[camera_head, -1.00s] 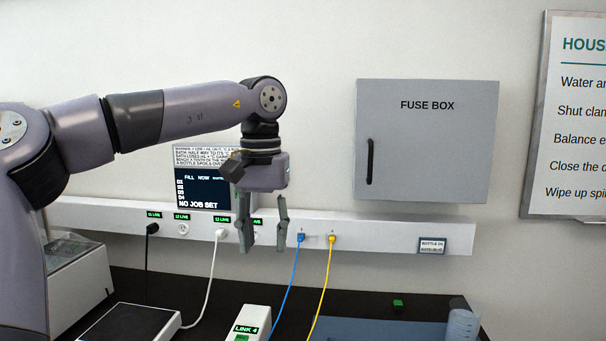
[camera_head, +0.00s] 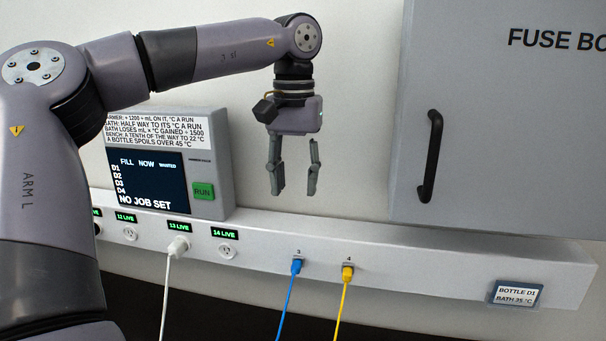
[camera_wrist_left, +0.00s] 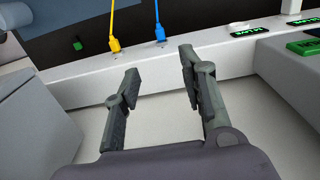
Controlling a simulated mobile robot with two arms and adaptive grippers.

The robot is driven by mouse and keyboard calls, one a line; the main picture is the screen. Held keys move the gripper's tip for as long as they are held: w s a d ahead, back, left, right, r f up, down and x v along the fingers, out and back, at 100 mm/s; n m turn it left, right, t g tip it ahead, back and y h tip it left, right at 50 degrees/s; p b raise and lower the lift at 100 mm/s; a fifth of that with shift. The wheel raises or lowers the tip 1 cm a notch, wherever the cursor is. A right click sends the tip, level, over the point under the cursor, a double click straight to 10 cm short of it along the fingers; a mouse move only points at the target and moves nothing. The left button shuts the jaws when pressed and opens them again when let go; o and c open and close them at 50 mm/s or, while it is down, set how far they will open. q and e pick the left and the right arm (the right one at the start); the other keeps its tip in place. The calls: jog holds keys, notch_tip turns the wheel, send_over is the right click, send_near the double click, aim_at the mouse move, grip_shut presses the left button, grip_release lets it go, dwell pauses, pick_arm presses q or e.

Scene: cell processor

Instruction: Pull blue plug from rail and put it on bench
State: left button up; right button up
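The blue plug (camera_head: 297,266) sits in the socket marked 3 on the white rail (camera_head: 420,262), with its blue cable hanging down. It also shows in the left wrist view (camera_wrist_left: 160,34), beyond the fingertips. My left gripper (camera_head: 294,191) is open and empty, pointing down above the rail and apart from the blue plug. In the left wrist view its fingers (camera_wrist_left: 157,62) are spread with nothing between them. The dark bench (camera_head: 225,310) shows below the rail, mostly cut off. My right gripper is out of view.
A yellow plug (camera_head: 347,273) sits in socket 4, close right of the blue one. A white plug (camera_head: 177,246) is left of it. A control panel (camera_head: 160,165) stands above the rail at left. The fuse box (camera_head: 490,130) juts out at upper right.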

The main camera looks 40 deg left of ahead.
pick_arm(q)
jog(key=f, duration=0.1)
send_over(295, 267)
notch_tip(295, 267, down, 4)
notch_tip(295, 267, down, 11)
jog(key=p, duration=0.2)
jog(key=shift+r+p, duration=0.15)
jog(key=shift+p, duration=0.15)
jog(key=shift+w+a+f, duration=0.1)
jog(key=shift+f, duration=0.55)
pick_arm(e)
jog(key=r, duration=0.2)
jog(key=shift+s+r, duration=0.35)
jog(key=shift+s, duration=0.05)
pick_arm(q)
jog(key=shift+c, duration=0.3)
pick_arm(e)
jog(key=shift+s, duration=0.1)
